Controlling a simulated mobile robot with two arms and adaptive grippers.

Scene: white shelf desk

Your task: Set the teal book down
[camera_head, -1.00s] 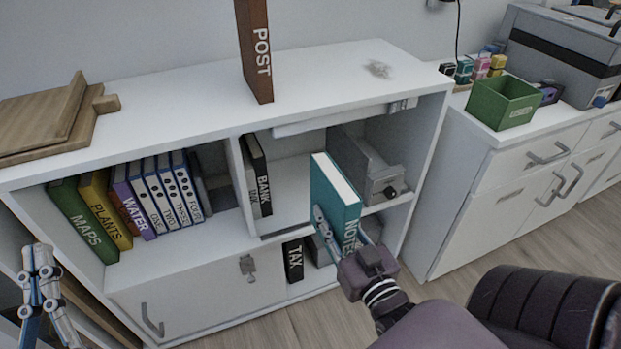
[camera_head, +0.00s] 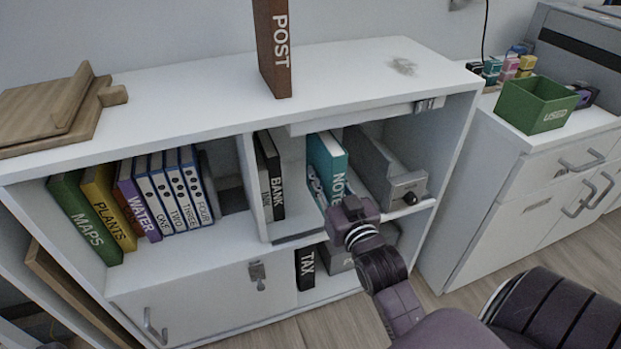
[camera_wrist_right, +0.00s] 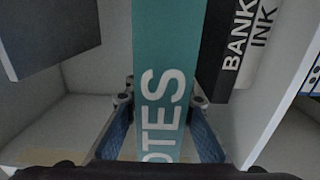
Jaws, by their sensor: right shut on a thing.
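The teal book (camera_head: 332,158), lettered NOTES, stands upright inside the middle upper compartment of the white shelf desk (camera_head: 210,93). My right gripper (camera_head: 322,192) is shut on it, reaching in from the front. In the right wrist view the teal book's spine (camera_wrist_right: 166,80) lies between the two fingers of the right gripper (camera_wrist_right: 160,108). Its lower end is hidden by my gripper, so I cannot tell whether it touches the compartment floor. My left gripper is not in view.
The BANK book (camera_head: 272,175) and the INK book stand at that compartment's left wall. A grey metal box (camera_head: 405,187) is on the right. The TAX book (camera_head: 305,268) is below. Bare compartment floor shows between BANK and the teal book. The POST book (camera_head: 272,50) stands on top.

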